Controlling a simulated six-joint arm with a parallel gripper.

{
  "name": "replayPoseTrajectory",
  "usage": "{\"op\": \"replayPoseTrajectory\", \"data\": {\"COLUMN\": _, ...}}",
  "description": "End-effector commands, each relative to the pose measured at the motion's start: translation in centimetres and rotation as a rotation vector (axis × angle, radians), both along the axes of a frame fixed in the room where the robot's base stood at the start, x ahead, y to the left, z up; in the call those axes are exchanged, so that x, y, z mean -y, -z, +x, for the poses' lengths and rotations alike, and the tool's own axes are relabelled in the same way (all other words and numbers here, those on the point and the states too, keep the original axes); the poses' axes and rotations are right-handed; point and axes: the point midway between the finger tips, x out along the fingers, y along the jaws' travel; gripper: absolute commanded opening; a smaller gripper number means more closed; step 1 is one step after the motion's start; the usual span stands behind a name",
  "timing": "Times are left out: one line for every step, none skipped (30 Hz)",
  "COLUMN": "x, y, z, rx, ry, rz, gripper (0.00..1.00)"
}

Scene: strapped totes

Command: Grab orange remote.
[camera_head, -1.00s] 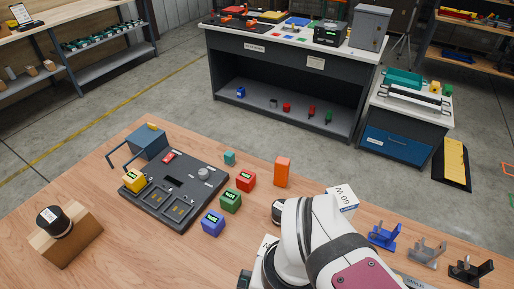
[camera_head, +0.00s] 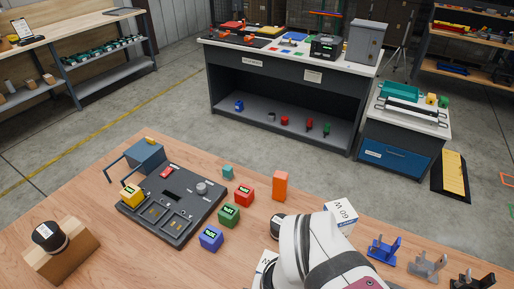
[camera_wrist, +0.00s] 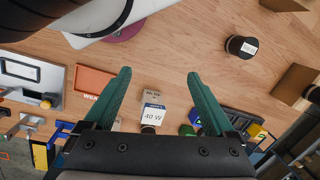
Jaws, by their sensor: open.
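An upright orange block (camera_head: 280,186), which fits the orange remote, stands on the wooden table in the head view, right of the red cube. No buttons can be made out on it. My gripper (camera_wrist: 159,73) shows in the wrist view as two green fingers, spread apart with nothing held between them. In the head view my arm is at the lower right of the orange block, and the gripper itself is hidden. I cannot clearly identify the block in the wrist view.
Red (camera_head: 244,195), green (camera_head: 229,215) and blue (camera_head: 211,238) cubes stand left of the orange block, beside a dark panel (camera_head: 160,218). A white 60 W box (camera_head: 341,215) and a dark round object (camera_head: 278,226) are near my arm. Several small stands (camera_head: 384,250) are at right.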

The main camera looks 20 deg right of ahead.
Motion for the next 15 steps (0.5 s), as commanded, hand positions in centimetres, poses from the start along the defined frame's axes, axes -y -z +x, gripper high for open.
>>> {"op": "replayPoseTrajectory", "data": {"x": 0.0, "y": 0.0, "z": 0.0, "rx": 0.000, "ry": 0.000, "rz": 0.000, "gripper": 0.90}}
{"op": "replayPoseTrajectory", "data": {"x": 0.0, "y": 0.0, "z": 0.0, "rx": 0.000, "ry": 0.000, "rz": 0.000, "gripper": 0.90}}
{"op": "replayPoseTrajectory", "data": {"x": 0.0, "y": 0.0, "z": 0.0, "rx": 0.000, "ry": 0.000, "rz": 0.000, "gripper": 0.90}}
{"op": "replayPoseTrajectory", "data": {"x": 0.0, "y": 0.0, "z": 0.0, "rx": 0.000, "ry": 0.000, "rz": 0.000, "gripper": 0.90}}
{"op": "replayPoseTrajectory", "data": {"x": -0.1, "y": 0.0, "z": 0.2, "rx": 0.004, "ry": -0.001, "rz": 0.001, "gripper": 0.90}}
{"op": "replayPoseTrajectory", "data": {"x": -0.2, "y": 0.2, "z": 0.9, "rx": 0.020, "ry": -0.008, "rz": 0.007, "gripper": 0.90}}
{"op": "replayPoseTrajectory", "data": {"x": -0.5, "y": 0.5, "z": 1.9, "rx": 0.042, "ry": -0.015, "rz": 0.015, "gripper": 0.90}}
{"op": "replayPoseTrajectory", "data": {"x": -0.8, "y": 0.8, "z": 3.2, "rx": 0.076, "ry": -0.022, "rz": 0.024, "gripper": 0.90}}
{"op": "replayPoseTrajectory", "data": {"x": -1.4, "y": 1.5, "z": 5.7, "rx": 0.136, "ry": -0.027, "rz": 0.039, "gripper": 0.90}}
{"op": "replayPoseTrajectory", "data": {"x": -1.9, "y": 2.0, "z": 8.0, "rx": 0.194, "ry": -0.025, "rz": 0.048, "gripper": 0.90}}
{"op": "replayPoseTrajectory", "data": {"x": -2.4, "y": 2.7, "z": 10.5, "rx": 0.256, "ry": -0.015, "rz": 0.056, "gripper": 0.90}}
{"op": "replayPoseTrajectory", "data": {"x": -2.7, "y": 3.5, "z": 13.9, "rx": 0.347, "ry": 0.011, "rz": 0.052, "gripper": 0.90}}
{"op": "replayPoseTrajectory", "data": {"x": -2.8, "y": 4.2, "z": 16.3, "rx": 0.414, "ry": 0.038, "rz": 0.041, "gripper": 0.90}}
{"op": "replayPoseTrajectory", "data": {"x": -2.5, "y": 4.9, "z": 18.6, "rx": 0.480, "ry": 0.069, "rz": 0.021, "gripper": 0.90}}
{"op": "replayPoseTrajectory", "data": {"x": -1.9, "y": 5.8, "z": 21.4, "rx": 0.563, "ry": 0.113, "rz": -0.022, "gripper": 0.90}}
